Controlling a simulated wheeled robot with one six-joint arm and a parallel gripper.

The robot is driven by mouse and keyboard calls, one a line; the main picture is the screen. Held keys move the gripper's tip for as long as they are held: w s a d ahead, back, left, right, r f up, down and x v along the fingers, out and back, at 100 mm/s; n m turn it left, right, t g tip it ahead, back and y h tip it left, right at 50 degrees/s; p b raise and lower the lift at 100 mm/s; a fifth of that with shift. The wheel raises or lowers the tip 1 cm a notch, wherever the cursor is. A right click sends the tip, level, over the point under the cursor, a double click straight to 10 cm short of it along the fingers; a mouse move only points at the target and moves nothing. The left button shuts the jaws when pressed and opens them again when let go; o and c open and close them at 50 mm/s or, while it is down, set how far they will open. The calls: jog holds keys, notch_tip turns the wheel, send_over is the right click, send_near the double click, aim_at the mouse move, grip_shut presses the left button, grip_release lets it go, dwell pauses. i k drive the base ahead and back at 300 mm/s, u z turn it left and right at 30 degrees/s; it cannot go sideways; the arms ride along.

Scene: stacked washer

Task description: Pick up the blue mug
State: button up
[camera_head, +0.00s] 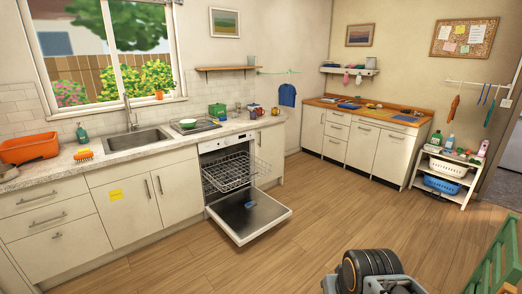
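A small blue object (249,204) lies on the open dishwasher door (262,222). It is too small to tell whether it is a mug. Two small mugs (259,111) (275,111) stand on the counter right of the sink; they look orange or brown, and no clearly blue mug shows there. Part of my arm (368,270), with a dark ribbed joint and grey housing, shows at the bottom edge, well apart from the dishwasher and counter. My gripper's fingertips do not show.
The dishwasher's lower rack (230,172) is pulled out over its lowered door, which juts into the floor. The wood floor (330,215) ahead is clear. A white shelf cart (447,178) stands right, and a green slatted piece (497,262) at bottom right.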

aim_at(253, 113)
jog(key=z, duration=0.05)
jog(key=i, duration=2.65)
jog(key=z, duration=0.8)
jog(key=i, duration=4.4)
jog(key=z, duration=2.5)
jog(key=k, duration=1.1)
jog(key=z, duration=0.45)
